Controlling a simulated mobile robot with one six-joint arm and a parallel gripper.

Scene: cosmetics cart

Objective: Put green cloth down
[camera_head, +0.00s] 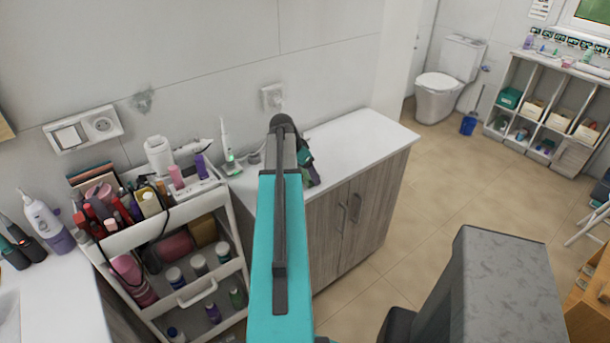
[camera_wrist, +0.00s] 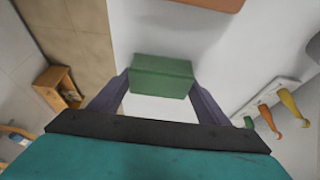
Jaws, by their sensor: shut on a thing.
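The green cloth (camera_wrist: 162,77) shows in the wrist view as a folded, block-like piece between the two fingers of my gripper (camera_wrist: 158,92). My gripper is shut on it, with one finger at each side. A white surface lies beneath it, and I cannot tell how far below. In the head view my gripper (camera_head: 307,168) is over the white counter (camera_head: 365,137), largely hidden behind my teal arm. The cloth cannot be made out clearly there.
A white cart (camera_head: 222,270) crowded with bottles and tubes stands left of my arm. A white toothbrush with a green light (camera_head: 227,150) stands on the counter's left part. The counter's right part is clear. Floor lies beyond its right edge; a toilet (camera_head: 445,85) is farther back.

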